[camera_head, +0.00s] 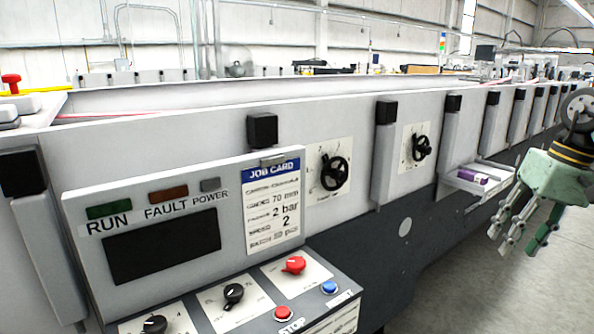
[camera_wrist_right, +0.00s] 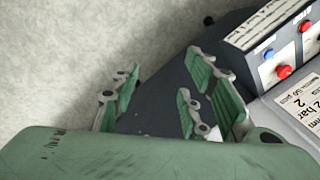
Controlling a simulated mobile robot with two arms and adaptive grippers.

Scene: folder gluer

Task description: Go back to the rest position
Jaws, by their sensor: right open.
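My right gripper (camera_head: 520,228) is at the right edge of the head view, with its green and metal fingers apart and pointing down. It hangs in front of the machine's side, over the floor, with nothing between its fingers. In the right wrist view its spread fingers (camera_wrist_right: 160,105) also show empty, with the control panel's buttons at the upper right. The folder gluer (camera_head: 375,235) runs from the left into the far right. My left gripper is not in view.
The control panel (camera_head: 160,200) with a job card (camera_head: 272,212), knobs and buttons stands near on the left. Two black handwheels (camera_head: 335,174) are on the machine's side. A small tray (camera_head: 470,187) with a purple-and-white box (camera_head: 474,176) juts out left of my right gripper. Grey floor (camera_head: 470,290) is clear below.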

